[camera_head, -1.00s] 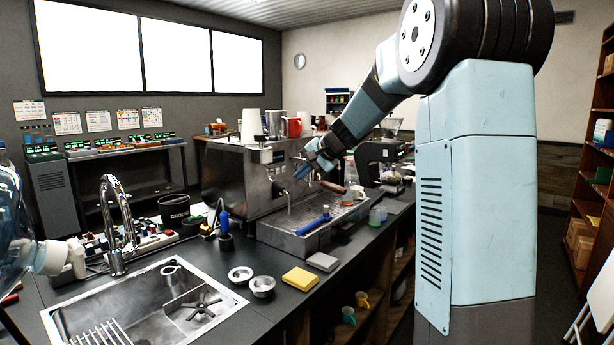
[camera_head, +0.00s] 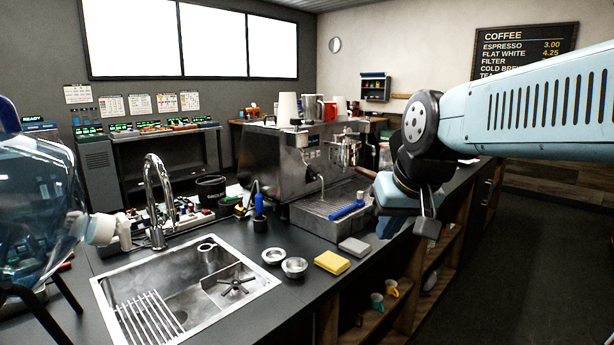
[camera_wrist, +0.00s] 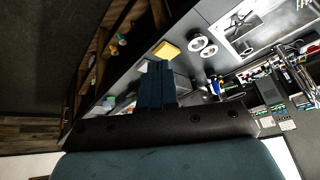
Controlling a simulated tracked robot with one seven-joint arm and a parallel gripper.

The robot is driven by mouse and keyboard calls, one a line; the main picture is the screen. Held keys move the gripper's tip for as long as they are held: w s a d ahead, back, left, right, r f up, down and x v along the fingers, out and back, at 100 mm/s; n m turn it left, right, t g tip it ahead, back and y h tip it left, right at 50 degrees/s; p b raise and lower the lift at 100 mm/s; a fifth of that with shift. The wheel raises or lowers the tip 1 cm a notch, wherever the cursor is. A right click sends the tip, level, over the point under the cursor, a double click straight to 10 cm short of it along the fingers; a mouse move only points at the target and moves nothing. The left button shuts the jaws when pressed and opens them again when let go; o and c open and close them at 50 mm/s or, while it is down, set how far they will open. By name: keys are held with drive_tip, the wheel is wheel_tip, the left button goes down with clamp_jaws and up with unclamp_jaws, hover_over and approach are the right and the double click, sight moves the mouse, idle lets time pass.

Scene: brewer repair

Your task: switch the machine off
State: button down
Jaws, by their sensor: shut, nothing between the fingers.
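The espresso machine (camera_head: 262,160) stands on the dark counter in the head view, steel-sided, with a small dark panel (camera_head: 312,140) on its upper front. I cannot make out a power switch or whether the machine is on. My gripper (camera_head: 428,226) is at the right of the machine, apart from it, pointing down near the counter's front edge, partly hidden by my wrist. In the wrist view my gripper's blue fingers (camera_wrist: 160,70) are together and empty, in front of the counter. I cannot make out the machine in the wrist view.
A blue-handled tool (camera_head: 347,210) lies on the drip tray (camera_head: 322,214). A yellow sponge (camera_head: 332,262), a grey block (camera_head: 355,247) and two metal bowls (camera_head: 284,262) sit near the sink (camera_head: 180,285). Open shelves (camera_head: 385,315) are below. The floor (camera_head: 530,260) at right is clear.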

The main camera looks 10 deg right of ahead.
drive_tip(key=shift+n+h, duration=0.3)
drive_tip(key=shift+h, duration=0.1)
drive_tip(key=s, duration=0.1)
drive_tip(key=s+f, duration=0.1)
drive_tip(key=s+d, duration=0.1)
drive_tip(key=shift+s+d+f, duration=0.1)
drive_tip(key=shift+s+f, duration=0.3)
